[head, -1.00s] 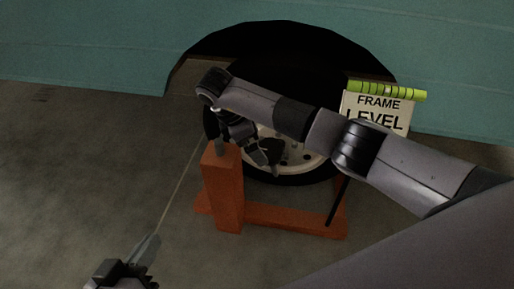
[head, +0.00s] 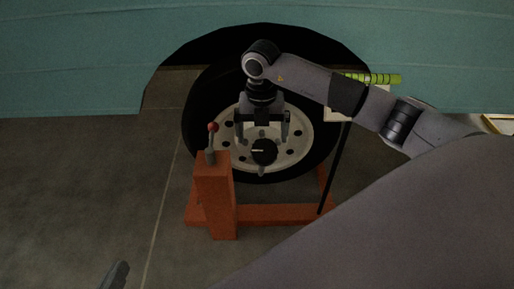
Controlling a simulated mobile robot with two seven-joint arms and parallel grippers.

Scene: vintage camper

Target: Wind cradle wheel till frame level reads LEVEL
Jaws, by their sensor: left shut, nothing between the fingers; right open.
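The orange cradle (head: 213,205) stands in front of the camper's tyre (head: 200,125) and pale rim (head: 300,140). A short lever with a red knob (head: 212,128) stands on its post. A black round knob (head: 264,151) shows before the rim's centre. My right gripper (head: 263,134) points down with its fingers open, just above and around the black knob; I cannot tell if they touch it. The yellow-green frame level (head: 385,79) is on the camper's side; my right arm hides most of its sign and I cannot read it. My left gripper (head: 115,275) is shut, partly cut off at bottom left.
The teal camper body (head: 80,60) spans the top. A thin black rod (head: 335,165) slants up from the cradle's right side. Bare grey floor (head: 80,180) lies open to the left. My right arm covers the lower right.

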